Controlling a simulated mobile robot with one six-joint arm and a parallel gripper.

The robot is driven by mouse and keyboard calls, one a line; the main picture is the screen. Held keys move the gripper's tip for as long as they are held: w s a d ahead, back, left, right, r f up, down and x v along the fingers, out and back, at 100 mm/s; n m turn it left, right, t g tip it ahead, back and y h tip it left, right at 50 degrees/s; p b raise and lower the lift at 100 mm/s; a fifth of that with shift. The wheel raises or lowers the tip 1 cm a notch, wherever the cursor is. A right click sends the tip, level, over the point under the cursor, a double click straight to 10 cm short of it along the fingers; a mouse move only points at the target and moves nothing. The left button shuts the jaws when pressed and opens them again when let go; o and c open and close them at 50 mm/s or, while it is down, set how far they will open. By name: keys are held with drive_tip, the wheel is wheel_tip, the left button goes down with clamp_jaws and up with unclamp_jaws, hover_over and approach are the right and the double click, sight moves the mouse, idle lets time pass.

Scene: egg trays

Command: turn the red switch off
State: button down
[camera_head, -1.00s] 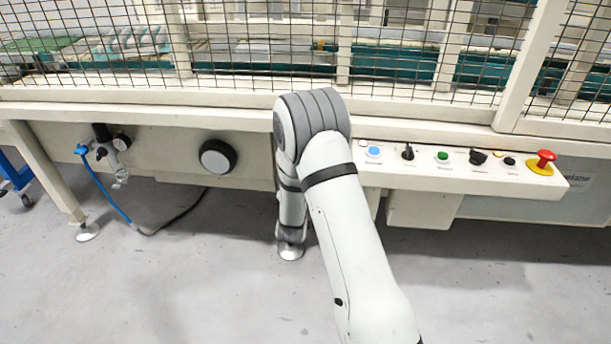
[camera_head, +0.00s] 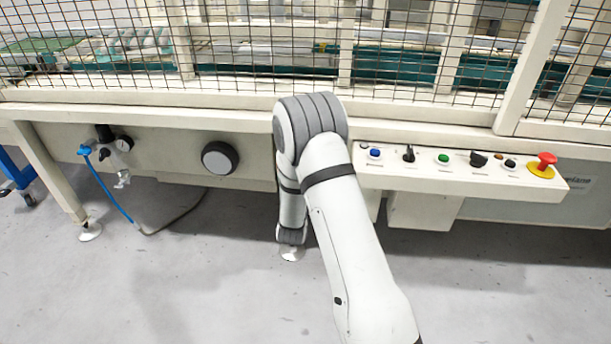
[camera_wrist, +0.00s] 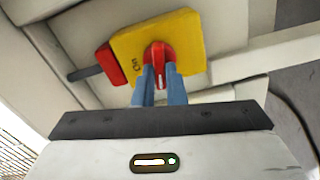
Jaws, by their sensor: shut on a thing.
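The red switch (camera_wrist: 158,51) is a round red knob on a yellow plate (camera_wrist: 193,32) in the wrist view. The word "On" shows on the plate, left of the knob. A pale mark shows on the knob's grip between my fingers. My gripper (camera_wrist: 160,72) is shut on the knob, with one blue finger on each side of it. In the head view, my arm hides the gripper and the red switch.
A red block (camera_wrist: 109,65) sits beside the yellow plate. In the head view, a control panel (camera_head: 400,181) holds a blue button (camera_head: 375,153), a green button (camera_head: 443,159) and a red emergency stop (camera_head: 546,160). Wire mesh stands above; the grey floor (camera_head: 180,290) is open.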

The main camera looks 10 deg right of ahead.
drive_tip(key=shift+d+f+n, duration=0.1)
drive_tip(key=shift+f+n, duration=0.05)
drive_tip(key=shift+n, duration=0.95)
drive_tip(key=c, duration=1.5)
unclamp_jaws()
drive_tip(key=p+v, duration=0.2)
drive_tip(key=v, duration=0.6)
drive_tip(key=shift+w, duration=0.1)
